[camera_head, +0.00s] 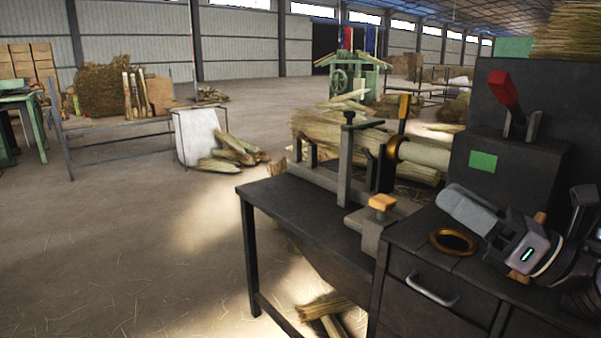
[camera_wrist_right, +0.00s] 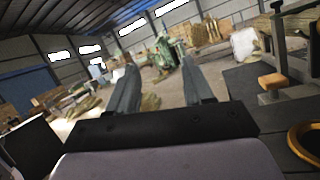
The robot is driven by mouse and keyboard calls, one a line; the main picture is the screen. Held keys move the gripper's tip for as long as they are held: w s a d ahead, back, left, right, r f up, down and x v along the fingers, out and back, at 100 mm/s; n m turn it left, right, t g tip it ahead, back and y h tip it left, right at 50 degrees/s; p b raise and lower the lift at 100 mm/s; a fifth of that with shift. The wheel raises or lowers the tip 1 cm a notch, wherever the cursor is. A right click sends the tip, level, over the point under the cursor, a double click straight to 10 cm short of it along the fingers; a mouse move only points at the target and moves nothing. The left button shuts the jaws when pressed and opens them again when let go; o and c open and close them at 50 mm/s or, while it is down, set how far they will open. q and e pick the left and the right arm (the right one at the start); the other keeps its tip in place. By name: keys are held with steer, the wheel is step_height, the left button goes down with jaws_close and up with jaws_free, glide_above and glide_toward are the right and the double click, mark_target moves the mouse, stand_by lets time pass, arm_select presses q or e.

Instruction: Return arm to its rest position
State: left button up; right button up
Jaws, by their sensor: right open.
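My right gripper (camera_head: 468,209) is over the dark cabinet top at the right of the head view, its fingers pointing left. In the right wrist view its two grey fingers (camera_wrist_right: 162,88) stand well apart with nothing between them. A brass-coloured ring (camera_head: 454,242) lies on the cabinet top just in front of the fingers; part of it also shows at the right edge of the wrist view (camera_wrist_right: 305,142). A bundle of broom straw (camera_head: 335,130) sits in the winding machine (camera_head: 347,165), behind the gripper. My left gripper is not in view.
A dark box with a red-handled lever (camera_head: 505,95) stands behind my right gripper. An orange-topped post (camera_head: 382,202) rises left of the ring. The dark bench (camera_head: 290,205) extends left. Straw bundles (camera_head: 235,150) lie on the floor, which is open at the left.

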steer(key=s+f+m+t+h, duration=0.2)
steer(key=f+m+h, duration=0.4)
steer(key=f+m, duration=0.8)
steer(key=s+f+m+t+h, duration=0.1)
steer(key=s+f+m+h, duration=0.35)
steer(key=f+m, duration=0.9)
steer(key=s+a+f+m+g+h, duration=0.1)
steer(key=s+a+f+m+g, duration=0.15)
steer(key=s+f+m, duration=0.4)
steer(key=s+a+f+m+g+h, duration=0.2)
steer(key=s+f+m+g, duration=0.2)
steer(key=s+f+m, duration=0.3)
arm_select(q)
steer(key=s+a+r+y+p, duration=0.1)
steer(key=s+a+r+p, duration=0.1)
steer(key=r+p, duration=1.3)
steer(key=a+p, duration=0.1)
steer(key=p, duration=0.4)
steer(key=shift+p, duration=0.3)
arm_select(e)
step_height(320, 180, up, 15)
steer(key=d, duration=0.2)
steer(key=shift+d+f+h, duration=0.15)
steer(key=shift+d+h, duration=0.2)
steer(key=shift+d, duration=0.05)
steer(key=shift+g, duration=0.25)
